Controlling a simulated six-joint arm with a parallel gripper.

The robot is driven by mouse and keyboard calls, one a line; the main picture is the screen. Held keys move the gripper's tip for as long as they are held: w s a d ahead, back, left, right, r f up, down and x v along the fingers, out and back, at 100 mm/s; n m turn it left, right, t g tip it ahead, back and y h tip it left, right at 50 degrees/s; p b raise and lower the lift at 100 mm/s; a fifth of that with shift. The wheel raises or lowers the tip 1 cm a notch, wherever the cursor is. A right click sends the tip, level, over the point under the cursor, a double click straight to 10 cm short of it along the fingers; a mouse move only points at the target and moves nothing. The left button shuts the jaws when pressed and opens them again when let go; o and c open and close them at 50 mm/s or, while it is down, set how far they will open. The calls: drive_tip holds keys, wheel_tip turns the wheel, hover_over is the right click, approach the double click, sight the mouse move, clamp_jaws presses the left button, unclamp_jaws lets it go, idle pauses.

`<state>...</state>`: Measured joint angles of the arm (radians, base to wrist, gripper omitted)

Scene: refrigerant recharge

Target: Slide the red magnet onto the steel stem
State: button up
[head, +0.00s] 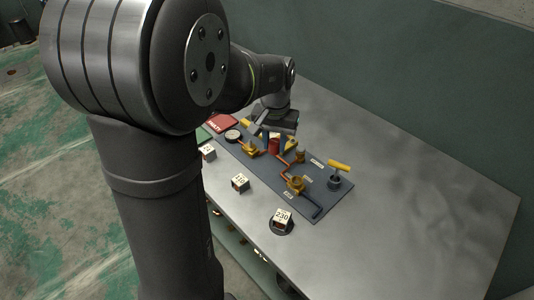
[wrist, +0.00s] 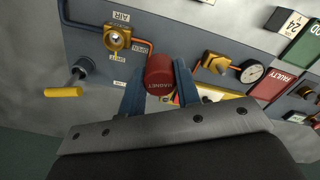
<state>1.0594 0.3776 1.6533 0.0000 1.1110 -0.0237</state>
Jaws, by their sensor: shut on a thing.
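The red magnet (wrist: 160,73) is a short cylinder with its name printed on the side. My gripper (wrist: 160,84) is shut on it, with one blue finger on each side. In the head view the magnet (head: 274,147) shows below my gripper (head: 275,140), over the dark panel. A brass valve body (wrist: 117,38) sits up and left of the magnet in the wrist view, apart from it. A small pale round tip shows at its middle; I cannot tell whether this is the steel stem. Whatever lies directly behind the magnet is hidden.
The dark panel (head: 325,207) carries copper pipes, a yellow-handled valve (head: 338,165) and a round gauge (wrist: 252,70). A red card (wrist: 270,82) lies near the gauge. Numbered blocks, one marked 230 (head: 282,216), stand along the front. The table (head: 420,210) is clear at right.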

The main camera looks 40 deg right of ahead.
drive_tip(key=w, duration=0.4)
drive_tip(key=w+d+n, duration=0.1)
drive_tip(key=w, duration=0.3)
drive_tip(key=w+n, duration=0.1)
drive_tip(key=w, duration=0.4)
drive_tip(key=shift+d+f, duration=0.4)
drive_tip(key=shift+f, duration=2.15)
drive_tip(key=shift+f, duration=1.9)
drive_tip(key=o, duration=1.4)
drive_tip(key=shift+c, duration=0.2)
drive_tip(key=shift+r, duration=3.55)
drive_tip(key=shift+f, duration=0.1)
